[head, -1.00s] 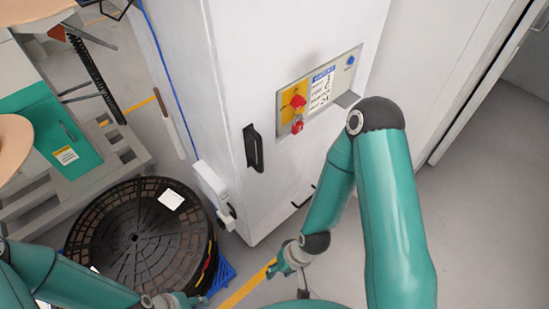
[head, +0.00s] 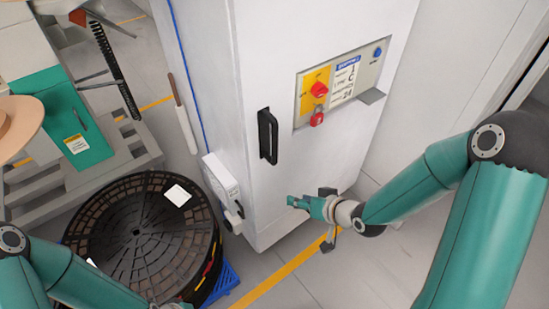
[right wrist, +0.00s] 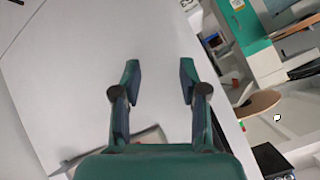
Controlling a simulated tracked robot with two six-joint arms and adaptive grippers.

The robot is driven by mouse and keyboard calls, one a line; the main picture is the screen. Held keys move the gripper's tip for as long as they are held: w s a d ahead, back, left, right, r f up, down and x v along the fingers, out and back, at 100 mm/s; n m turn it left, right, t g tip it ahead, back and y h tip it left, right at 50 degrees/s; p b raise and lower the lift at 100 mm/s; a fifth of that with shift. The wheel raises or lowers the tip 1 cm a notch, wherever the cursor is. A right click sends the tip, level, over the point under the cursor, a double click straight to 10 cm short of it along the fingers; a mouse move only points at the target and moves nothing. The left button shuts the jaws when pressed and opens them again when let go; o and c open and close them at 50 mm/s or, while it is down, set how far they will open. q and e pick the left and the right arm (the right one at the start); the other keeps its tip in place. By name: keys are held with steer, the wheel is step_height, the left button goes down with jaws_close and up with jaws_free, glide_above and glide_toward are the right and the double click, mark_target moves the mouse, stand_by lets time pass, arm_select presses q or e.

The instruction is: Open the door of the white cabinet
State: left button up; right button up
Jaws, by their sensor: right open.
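The white cabinet (head: 205,100) stands in the middle of the head view. Its door front carries a black vertical handle (head: 267,137) near the left edge and looks shut. My right gripper (head: 291,201) is in front of the door, below and a little right of the handle, apart from it. In the right wrist view the right gripper (right wrist: 158,75) is open and empty, with a pale flat surface beyond its fingers. My left gripper (head: 178,305) is at the bottom edge of the head view, mostly cut off, so its jaws cannot be judged.
A control panel (head: 345,82) with a red knob and a red padlock (head: 317,118) is on the door, right of the handle. A stack of black round reels (head: 140,240) stands left of the cabinet. Grey floor (head: 330,285) is free in front.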

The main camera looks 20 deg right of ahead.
steer(key=w+d+r+n+t+y+b, duration=0.1)
steer(key=w+d+r+n+t+b, duration=0.1)
steer(key=d+r+t+b, duration=0.35)
steer(key=s+a+r+n+y+b, duration=0.2)
steer(key=s+r+n+y+b, duration=0.2)
steer(key=s+r+n+b, duration=0.45)
arm_select(q)
step_height(320, 180, down, 18)
steer(key=shift+b, duration=0.3)
arm_select(e)
steer(key=w+a+m, duration=0.1)
steer(key=w+a, duration=0.1)
steer(key=w, duration=0.3)
steer(key=w+a+r, duration=0.1)
steer(key=w+a, duration=0.2)
steer(key=w, duration=0.2)
steer(key=w+a+m, duration=0.1)
steer(key=w+a, duration=0.2)
steer(key=w, duration=0.3)
steer(key=shift+w+r+m, duration=0.1)
steer(key=shift+r+m, duration=0.05)
steer(key=shift+m, duration=0.2)
arm_select(q)
steer(key=shift+r, duration=0.1)
arm_select(e)
steer(key=shift+c, duration=0.2)
jaws_close()
